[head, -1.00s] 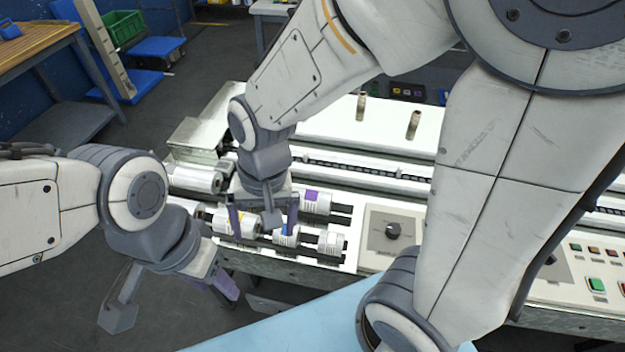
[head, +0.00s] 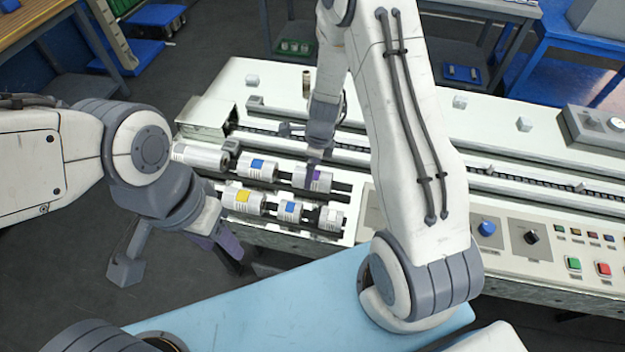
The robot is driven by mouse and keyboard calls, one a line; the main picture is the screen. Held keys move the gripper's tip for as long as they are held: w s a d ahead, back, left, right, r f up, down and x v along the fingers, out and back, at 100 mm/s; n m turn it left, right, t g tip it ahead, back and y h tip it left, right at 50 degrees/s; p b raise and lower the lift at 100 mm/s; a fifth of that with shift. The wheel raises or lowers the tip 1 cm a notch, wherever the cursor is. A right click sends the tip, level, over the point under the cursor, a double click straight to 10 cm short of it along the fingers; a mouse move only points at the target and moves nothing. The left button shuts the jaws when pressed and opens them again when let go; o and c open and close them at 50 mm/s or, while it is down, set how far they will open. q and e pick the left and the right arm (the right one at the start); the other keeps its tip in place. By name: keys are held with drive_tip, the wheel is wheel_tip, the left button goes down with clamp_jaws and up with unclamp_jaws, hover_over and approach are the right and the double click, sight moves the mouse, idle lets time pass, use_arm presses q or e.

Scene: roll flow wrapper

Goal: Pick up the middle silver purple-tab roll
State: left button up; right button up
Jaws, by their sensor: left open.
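The silver roll with a purple tab (head: 325,181) lies on its side at the right end of the back row of rolls on the white machine. My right gripper (head: 314,158) is directly above it, with a finger pointing down at its purple tab. I cannot tell whether the finger touches the roll, or how far apart the fingers are, as they are seen nearly edge-on. My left gripper (head: 224,246) is open and empty, in front of the machine at the left, away from the rolls.
A blue-tab roll (head: 257,168) and a plain silver roll (head: 199,157) share the back row. In front lie a yellow-tab roll (head: 242,197), a blue-tab roll and a small whitish roll (head: 331,218). A control panel with buttons (head: 590,250) is at the right.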

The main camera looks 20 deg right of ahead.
wheel_tip(320, 180, down, 5)
drive_tip(key=shift+w+d+f+b, duration=0.15)
drive_tip(key=shift+b, duration=0.75)
clamp_jaws()
